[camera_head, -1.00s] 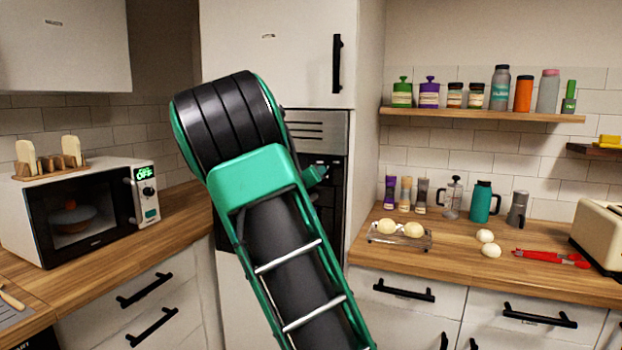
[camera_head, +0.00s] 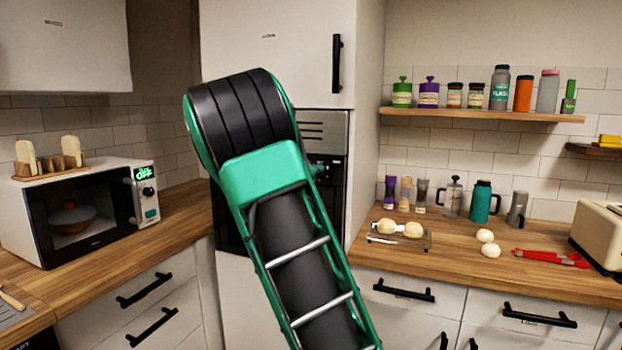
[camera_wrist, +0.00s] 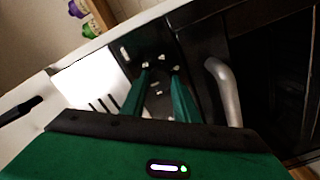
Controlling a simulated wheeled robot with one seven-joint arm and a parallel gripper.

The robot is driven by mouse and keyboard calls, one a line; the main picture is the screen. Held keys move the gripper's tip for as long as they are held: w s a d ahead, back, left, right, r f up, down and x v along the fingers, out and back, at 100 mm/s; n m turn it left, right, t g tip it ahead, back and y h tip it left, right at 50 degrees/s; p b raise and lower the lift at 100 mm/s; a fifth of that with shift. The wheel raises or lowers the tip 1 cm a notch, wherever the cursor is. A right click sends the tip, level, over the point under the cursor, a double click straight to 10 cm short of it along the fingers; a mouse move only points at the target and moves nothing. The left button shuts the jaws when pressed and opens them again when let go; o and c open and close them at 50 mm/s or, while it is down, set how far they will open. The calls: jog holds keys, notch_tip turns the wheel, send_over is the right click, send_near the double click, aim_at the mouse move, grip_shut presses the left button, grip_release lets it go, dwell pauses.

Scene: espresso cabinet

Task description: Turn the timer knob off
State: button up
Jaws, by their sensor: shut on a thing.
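My gripper (camera_wrist: 160,71) is in front of the black control panel (camera_wrist: 148,38) of the built-in appliance in the wrist view. Its two green fingers reach to the panel and are shut on a small dark knob between their tips. The knob is mostly hidden by the fingers, and its setting cannot be read. The appliance's steel vent strip (camera_head: 328,130) shows to the right of my arm.
A curved metal handle (camera_wrist: 226,92) stands out close to the right of the fingers. In the head view, a microwave (camera_head: 95,215) sits on the left counter.

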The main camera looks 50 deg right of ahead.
jog(key=shift+w+a, duration=0.2)
jog(key=shift+w, duration=0.15)
jog(key=o, duration=1)
jog(key=shift+c, duration=0.2)
jog(key=shift+o, duration=0.5)
jog(key=shift+s, duration=0.1)
jog(key=shift+d, duration=0.1)
jog(key=v, duration=1)
jog(key=shift+s+a, duration=0.15)
jog(key=shift+a, duration=0.2)
jog(key=shift+f, duration=0.15)
